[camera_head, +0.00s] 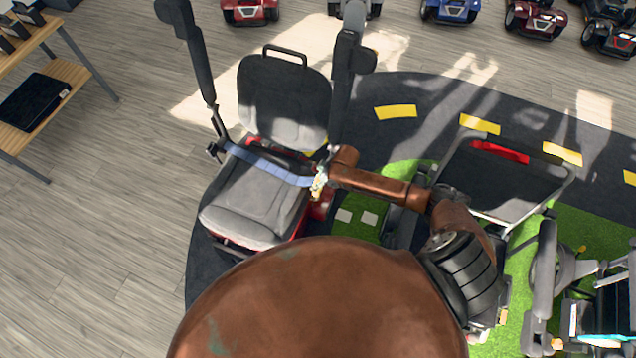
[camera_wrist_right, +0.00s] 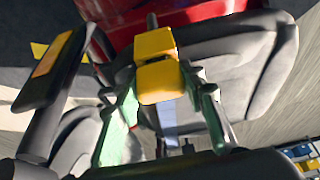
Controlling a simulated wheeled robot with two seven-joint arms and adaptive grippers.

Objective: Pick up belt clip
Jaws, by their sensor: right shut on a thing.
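The belt clip (camera_wrist_right: 158,75) looks like the yellow block between the fingertips in the right wrist view. My right gripper (camera_head: 318,183) is shut on it, at the right end of the blue belt (camera_head: 272,166). The belt runs across the grey scooter seat (camera_head: 250,205) from a fixing by the left armrest. In the head view the clip is small and mostly hidden by the gripper. The right gripper also fills the right wrist view (camera_wrist_right: 160,90). My left gripper is not in view.
The backrest (camera_head: 285,95) and raised armrests (camera_head: 352,75) stand behind the belt. A second scooter with a flat rear panel (camera_head: 500,185) is close to the right of my arm. A wooden shelf (camera_head: 75,75) stands at the left. The grey floor at left is clear.

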